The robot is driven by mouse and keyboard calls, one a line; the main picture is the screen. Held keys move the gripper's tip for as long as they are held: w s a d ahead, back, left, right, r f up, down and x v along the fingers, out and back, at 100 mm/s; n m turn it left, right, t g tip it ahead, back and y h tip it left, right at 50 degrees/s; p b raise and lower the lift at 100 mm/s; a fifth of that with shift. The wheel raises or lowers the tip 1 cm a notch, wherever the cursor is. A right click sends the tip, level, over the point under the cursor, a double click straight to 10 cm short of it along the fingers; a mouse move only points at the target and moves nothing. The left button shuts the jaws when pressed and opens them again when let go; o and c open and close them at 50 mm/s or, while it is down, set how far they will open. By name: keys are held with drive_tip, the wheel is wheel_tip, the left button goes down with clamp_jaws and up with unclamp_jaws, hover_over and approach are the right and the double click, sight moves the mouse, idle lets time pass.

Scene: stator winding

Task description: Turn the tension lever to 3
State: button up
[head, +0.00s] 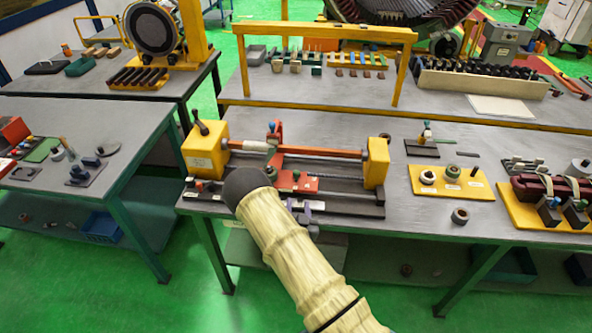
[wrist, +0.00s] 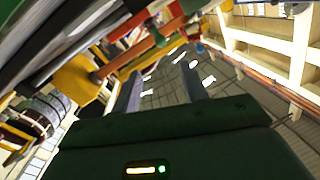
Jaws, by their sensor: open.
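The winding fixture has a yellow end block (head: 205,150) at its left, with a black-knobbed lever (head: 199,121) on top that looks like the tension lever. The lever stands up and leans slightly left. Any number marks are too small to read. A yellow block (wrist: 75,80) and an orange bar (wrist: 118,60) lie beyond the fingers at the left; I cannot identify the lever there.
The fixture's orange bar (head: 320,152) runs to a right yellow block (head: 376,163), with a red upright clamp (head: 274,133) near it. A yellow plate (head: 450,183) with small parts lies to the right. Behind stands a yellow frame (head: 325,32). Bare table shows around the fixture.

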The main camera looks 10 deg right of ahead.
sight(297, 173)
drive_tip(key=shift+w, duration=0.1)
idle(0.3)
drive_tip(key=w+d+p, duration=0.1)
drive_tip(key=w+p, duration=0.1)
drive_tip(key=w, duration=0.3)
drive_tip(key=w+p, duration=0.1)
drive_tip(key=w, duration=0.5)
drive_tip(key=w+d+p, duration=0.1)
drive_tip(key=w+p, duration=0.1)
drive_tip(key=w, duration=0.4)
drive_tip(key=shift+d+p, duration=0.3)
drive_tip(key=shift+d, duration=0.05)
drive_tip(key=shift+c, duration=0.3)
clamp_jaws()
